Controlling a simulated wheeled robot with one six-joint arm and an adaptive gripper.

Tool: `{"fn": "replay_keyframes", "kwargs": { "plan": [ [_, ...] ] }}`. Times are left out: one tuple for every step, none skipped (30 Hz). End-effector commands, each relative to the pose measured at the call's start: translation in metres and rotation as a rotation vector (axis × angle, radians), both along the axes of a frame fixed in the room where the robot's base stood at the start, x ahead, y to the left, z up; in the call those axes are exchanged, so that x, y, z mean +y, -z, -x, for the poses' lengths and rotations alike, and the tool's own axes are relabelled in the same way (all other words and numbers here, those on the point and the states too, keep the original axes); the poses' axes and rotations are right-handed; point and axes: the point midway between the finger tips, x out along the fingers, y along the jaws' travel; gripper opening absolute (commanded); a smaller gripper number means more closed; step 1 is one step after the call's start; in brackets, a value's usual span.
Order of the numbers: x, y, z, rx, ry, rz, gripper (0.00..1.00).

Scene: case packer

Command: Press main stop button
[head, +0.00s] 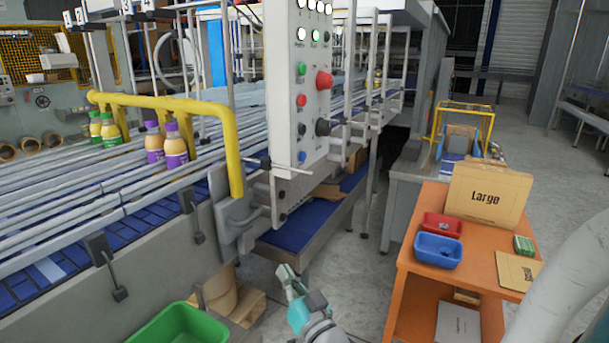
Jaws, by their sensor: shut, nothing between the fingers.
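A grey control panel (286,93) stands upright beside the conveyor, at the upper middle of the head view. A large red mushroom button (324,80) sticks out from its right-hand side.
A conveyor (60,230) with bottles and a yellow rail (170,103) fills the left. A green bin (180,325) stands at the bottom. An orange table (408,265) at the right holds a red tray, a blue tray and cartons. Grey floor is open between conveyor and table.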

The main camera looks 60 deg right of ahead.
Motion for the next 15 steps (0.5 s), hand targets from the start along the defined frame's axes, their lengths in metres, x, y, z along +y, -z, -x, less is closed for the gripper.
{"fn": "replay_keyframes", "kwargs": {
  "plan": [
    [-0.013,-0.014,-0.003,-0.02,0.012,0.008,0.0],
    [-0.019,-0.022,-0.005,-0.028,0.016,0.01,0.0],
    [-0.028,-0.032,-0.007,-0.04,0.023,0.013,0.0],
    [-0.035,-0.039,-0.008,-0.049,0.027,0.015,0.0],
    [-0.041,-0.046,-0.009,-0.056,0.031,0.017,0.0],
    [-0.05,-0.057,-0.01,-0.068,0.037,0.022,0.0],
    [-0.056,-0.065,-0.011,-0.075,0.041,0.026,0.0],
    [-0.062,-0.073,-0.011,-0.083,0.046,0.029,0.0],
    [-0.07,-0.084,-0.011,-0.094,0.051,0.035,0.0],
    [-0.076,-0.092,-0.011,-0.101,0.055,0.039,0.0],
    [-0.082,-0.101,-0.011,-0.11,0.059,0.044,0.0],
    [-0.09,-0.112,-0.011,-0.119,0.063,0.05,0.0],
    [-0.096,-0.12,-0.01,-0.126,0.068,0.054,0.0],
    [-0.102,-0.129,-0.009,-0.134,0.07,0.06,0.0],
    [-0.109,-0.14,-0.008,-0.142,0.075,0.066,0.0]
  ]
}}
